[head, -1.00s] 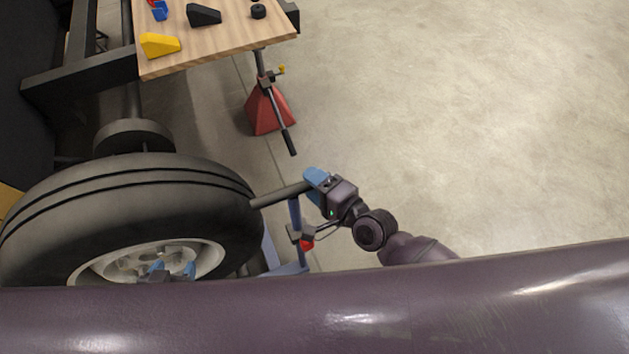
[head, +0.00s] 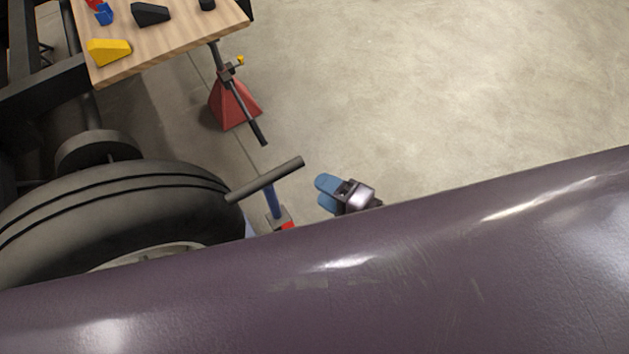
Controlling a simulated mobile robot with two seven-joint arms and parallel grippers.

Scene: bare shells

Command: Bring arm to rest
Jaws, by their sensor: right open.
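Most of my right arm is hidden behind the purple part. My left gripper is not in view.
A large tyre (head: 120,210) stands at the left. A wooden table (head: 170,40) at the top left bears a yellow wedge (head: 109,52), a black wedge (head: 150,13) and small parts. A red jack stand (head: 232,105) is beside it. Open floor (head: 430,90) lies to the right.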

